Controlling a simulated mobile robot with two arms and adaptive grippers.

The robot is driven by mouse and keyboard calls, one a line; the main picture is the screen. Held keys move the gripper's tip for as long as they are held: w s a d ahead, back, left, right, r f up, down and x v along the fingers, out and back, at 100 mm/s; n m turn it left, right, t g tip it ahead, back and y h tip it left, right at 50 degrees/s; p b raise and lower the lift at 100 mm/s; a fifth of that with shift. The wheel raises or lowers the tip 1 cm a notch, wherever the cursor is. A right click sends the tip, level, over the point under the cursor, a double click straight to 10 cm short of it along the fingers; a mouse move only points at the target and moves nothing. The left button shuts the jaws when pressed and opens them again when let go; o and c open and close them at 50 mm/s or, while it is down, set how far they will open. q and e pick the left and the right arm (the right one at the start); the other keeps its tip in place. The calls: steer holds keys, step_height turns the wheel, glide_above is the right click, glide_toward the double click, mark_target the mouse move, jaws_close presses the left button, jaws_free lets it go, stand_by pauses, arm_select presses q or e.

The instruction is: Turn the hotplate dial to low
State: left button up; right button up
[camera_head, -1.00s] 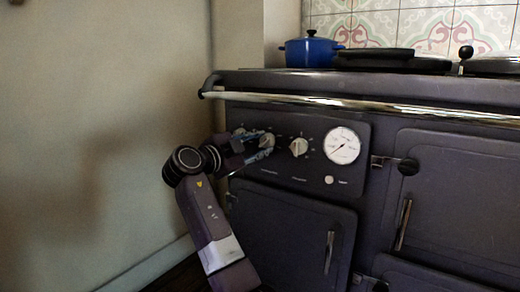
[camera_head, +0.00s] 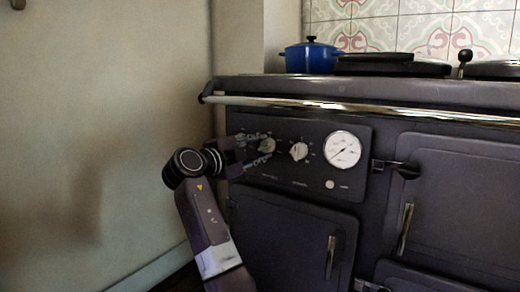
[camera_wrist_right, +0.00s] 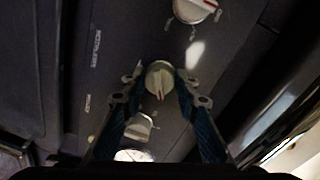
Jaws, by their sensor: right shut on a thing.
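The dark control panel (camera_head: 318,178) of the stove carries a row of pale dials. My right gripper (camera_head: 266,147) is at the dial (camera_head: 267,145) left of the middle of the panel. In the right wrist view its two fingers (camera_wrist_right: 161,88) stand either side of this dial (camera_wrist_right: 160,78), shut on it. A red mark shows on the dial's pale face. Another dial (camera_head: 299,151) is just to the right, free of the gripper. The wrist view shows a further dial (camera_wrist_right: 193,10) at the top. The panel labels are too small to read. My left gripper is out of view.
A round white gauge (camera_head: 343,150) is right of the dials. A chrome rail (camera_head: 370,108) runs above the panel. Oven doors (camera_head: 290,235) with handles lie below. A blue pot (camera_head: 311,56) stands on top. The wall (camera_head: 100,130) is close on the left.

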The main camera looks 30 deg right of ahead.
steer(key=shift+f, duration=0.1)
steer(key=o, duration=1.1)
steer(key=shift+o, duration=0.2)
steer(key=v, duration=1.2)
